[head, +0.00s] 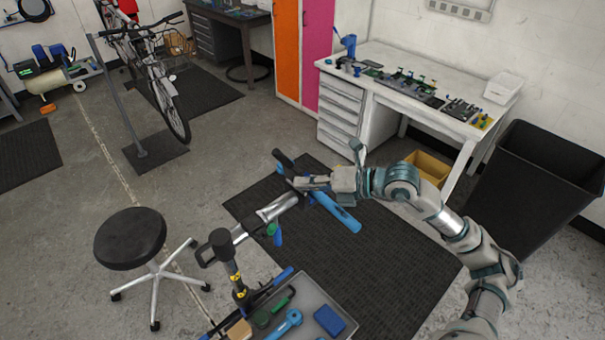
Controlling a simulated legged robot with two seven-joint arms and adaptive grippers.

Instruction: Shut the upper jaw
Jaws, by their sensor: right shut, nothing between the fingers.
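A repair stand with a silver clamp arm (272,211) reaches from its post at the lower left toward the middle of the view. At the arm's far end is the clamp head, with a dark jaw piece (283,158) jutting up and left and a thick blue bar (340,214) slanting down to the right. My right gripper (299,183) is shut and empty, at the clamp head between these two parts. It hides part of the head, so I cannot tell whether it touches the jaw or how wide the jaw gap is. My left gripper is not in view.
A tool tray (335,291) sits on the stand in front. A black stool (131,238) stands at the left. A white workbench (341,82), a cardboard box (428,166) and a black bin (530,185) are behind and right. The dark mat (385,262) below is clear.

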